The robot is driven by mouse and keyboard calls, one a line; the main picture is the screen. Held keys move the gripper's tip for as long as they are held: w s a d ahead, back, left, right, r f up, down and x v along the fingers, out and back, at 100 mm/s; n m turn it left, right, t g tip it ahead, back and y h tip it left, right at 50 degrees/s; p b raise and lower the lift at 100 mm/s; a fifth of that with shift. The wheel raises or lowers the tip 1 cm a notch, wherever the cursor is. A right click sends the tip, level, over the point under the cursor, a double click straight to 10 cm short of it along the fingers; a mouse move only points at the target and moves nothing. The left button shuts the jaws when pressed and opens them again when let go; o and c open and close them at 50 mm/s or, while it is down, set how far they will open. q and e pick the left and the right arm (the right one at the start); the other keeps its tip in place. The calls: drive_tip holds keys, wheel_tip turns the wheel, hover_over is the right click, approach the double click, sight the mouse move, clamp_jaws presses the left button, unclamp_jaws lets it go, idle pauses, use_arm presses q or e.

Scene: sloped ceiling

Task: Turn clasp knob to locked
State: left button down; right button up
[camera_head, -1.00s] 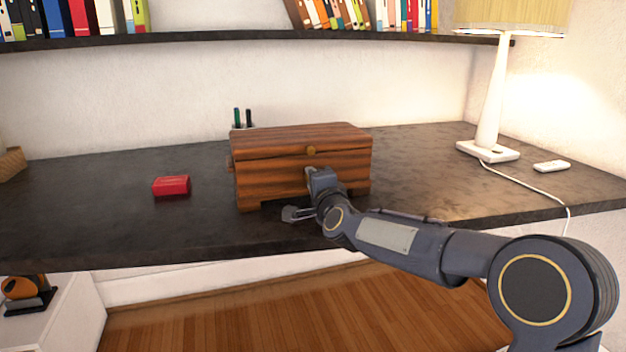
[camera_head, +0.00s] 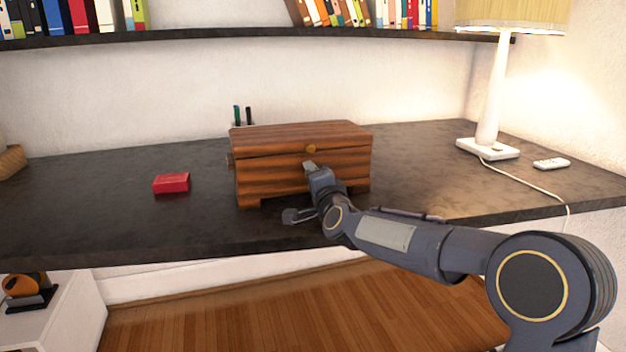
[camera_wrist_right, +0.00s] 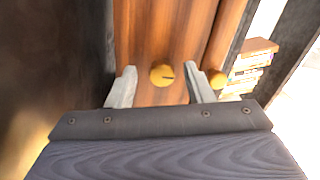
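A striped wooden box (camera_head: 262,178) with a closed lid stands on the dark desk. A round yellow knob (camera_head: 311,149) sits at its lid's front; it also shows in the right wrist view (camera_wrist_right: 218,81), near the right finger. A second yellow knob (camera_wrist_right: 162,75) with a dark line mark is on the box front in the wrist view; in the head view my gripper hides it. My right gripper (camera_wrist_right: 160,86) is open, its two pale fingers apart on either side of the marked knob, with gaps. In the head view, my right gripper (camera_head: 311,170) is before the box front. My left gripper is not in view.
A small red box (camera_head: 171,183) lies left of the wooden box. A lamp (camera_head: 489,148) and a white remote (camera_head: 551,164) stand to the right. Pens (camera_head: 243,117) are behind the box. A bookshelf (camera_head: 230,37) runs above. The desk's left side is mostly clear.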

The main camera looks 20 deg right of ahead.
drive_tip(key=s, duration=0.7)
drive_tip(key=shift+s+d, duration=0.1)
drive_tip(key=shift+d, duration=0.05)
drive_tip(key=shift+s, duration=0.3)
drive_tip(key=shift+s+n, duration=0.3)
drive_tip(key=shift+s, duration=0.1)
drive_tip(key=s+f+n+g+y, duration=0.1)
drive_tip(key=s+f+n+g, duration=0.4)
drive_tip(key=s, duration=0.7)
drive_tip(key=s+f+n+g+y, duration=0.1)
drive_tip(key=s+f+n+g, duration=0.25)
drive_tip(key=s+f, duration=0.6)
drive_tip(key=s+f+n+g+y, duration=0.1)
drive_tip(key=s+f+n+g, duration=0.35)
drive_tip(key=s, duration=1.05)
wheel_tip(320, 180, up, 30)
drive_tip(key=p, duration=3)
drive_tip(key=shift+w+d+r+t, duration=0.15)
drive_tip(key=shift+w+d+t, duration=0.05)
drive_tip(key=shift+d+t, duration=0.15)
